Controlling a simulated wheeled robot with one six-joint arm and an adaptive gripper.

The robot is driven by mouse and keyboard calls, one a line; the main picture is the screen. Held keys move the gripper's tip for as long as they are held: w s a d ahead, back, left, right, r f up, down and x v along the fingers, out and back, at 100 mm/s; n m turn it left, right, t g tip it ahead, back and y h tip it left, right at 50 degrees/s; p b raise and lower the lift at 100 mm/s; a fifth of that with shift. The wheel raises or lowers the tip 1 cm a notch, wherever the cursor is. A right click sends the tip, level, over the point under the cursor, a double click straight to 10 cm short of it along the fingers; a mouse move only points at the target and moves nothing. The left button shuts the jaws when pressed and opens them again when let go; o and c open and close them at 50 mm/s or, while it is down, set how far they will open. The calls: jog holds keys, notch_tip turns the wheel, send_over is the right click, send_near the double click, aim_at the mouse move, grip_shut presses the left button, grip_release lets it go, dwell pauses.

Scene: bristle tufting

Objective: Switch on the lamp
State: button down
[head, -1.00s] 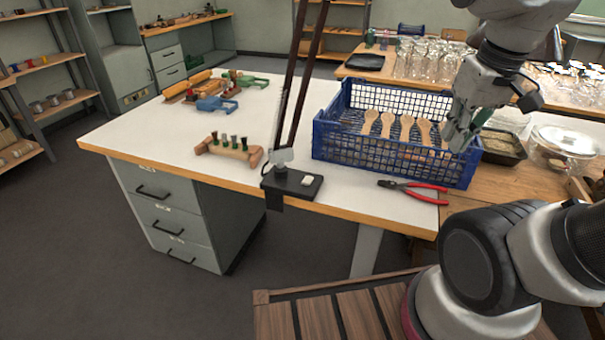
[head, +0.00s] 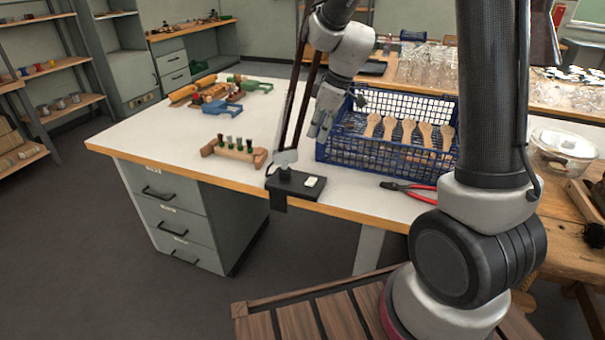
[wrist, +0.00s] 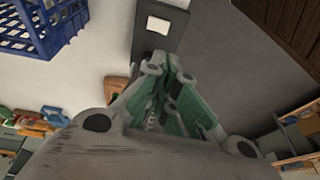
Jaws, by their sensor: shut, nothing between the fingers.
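The lamp's black base (head: 284,185) is clamped at the front edge of the white table, with dark arms rising from a grey joint at its left. A white rocker switch (head: 312,182) sits on the right part of the base. In the wrist view the lamp base (wrist: 168,42) and its white switch (wrist: 158,25) lie beyond the fingertips. The lamp's head is out of view. My gripper (head: 318,130) is shut and empty, pointing down above the table, behind and above the switch, between the lamp arms and the blue crate. It also shows in the wrist view (wrist: 167,65).
A blue crate (head: 390,162) with wooden brushes stands just right of my gripper. Red-handled pliers (head: 410,187) lie at the front edge. A wooden rack (head: 234,153) with several dark tufts stands left of the lamp. Glass jars (head: 430,62) fill the rear table.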

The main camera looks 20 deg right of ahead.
jog(key=shift+n, duration=0.3)
send_over(303, 186)
jog(key=d, duration=0.1)
jog(key=f, duration=1.3)
jog(key=shift+w+d, duration=0.1)
jog(key=shift+d, duration=0.1)
jog(key=shift+f, duration=0.25)
jog(key=shift+s+a+f, duration=0.2)
jog(key=shift+s+f, duration=0.05)
jog(key=shift+f, duration=0.25)
jog(key=shift+r, duration=0.1)
jog(key=shift+w+d, duration=0.1)
